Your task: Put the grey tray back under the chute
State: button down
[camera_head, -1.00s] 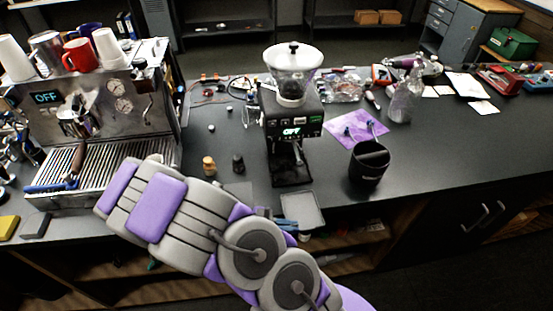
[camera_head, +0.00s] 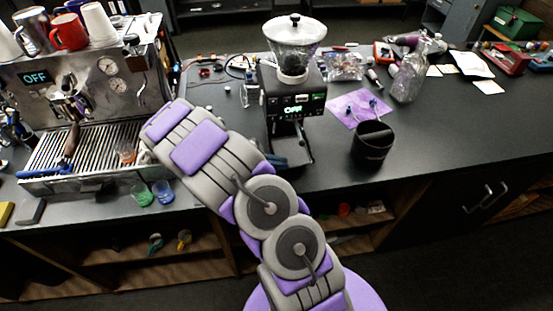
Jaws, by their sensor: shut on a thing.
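My gripper (camera_head: 279,161) shows only in part, with bluish fingers low at the left of the grinder's base; my arm hides the rest. It is shut on the grey tray (camera_head: 298,156), which appears as a shaded shape with a pale edge at the base below the chute. I cannot tell whether the tray is fully seated there.
The espresso machine (camera_head: 85,95) stands at left with cups on top. A green glass (camera_head: 141,194) and a blue glass (camera_head: 163,193) stand near the counter edge. A black canister (camera_head: 373,146) is right of the grinder, near a purple mat (camera_head: 355,106). The right front counter is clear.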

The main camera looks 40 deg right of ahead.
aim_at(292, 158)
jog(key=w+d, duration=0.1)
jog(key=w+d+f+b, duration=0.1)
jog(key=shift+w, duration=0.4)
jog(key=shift+f, duration=0.35)
jog(key=c, duration=1.2)
grip_release()
jog(key=shift+s+r, duration=0.1)
jog(key=shift+a, duration=0.15)
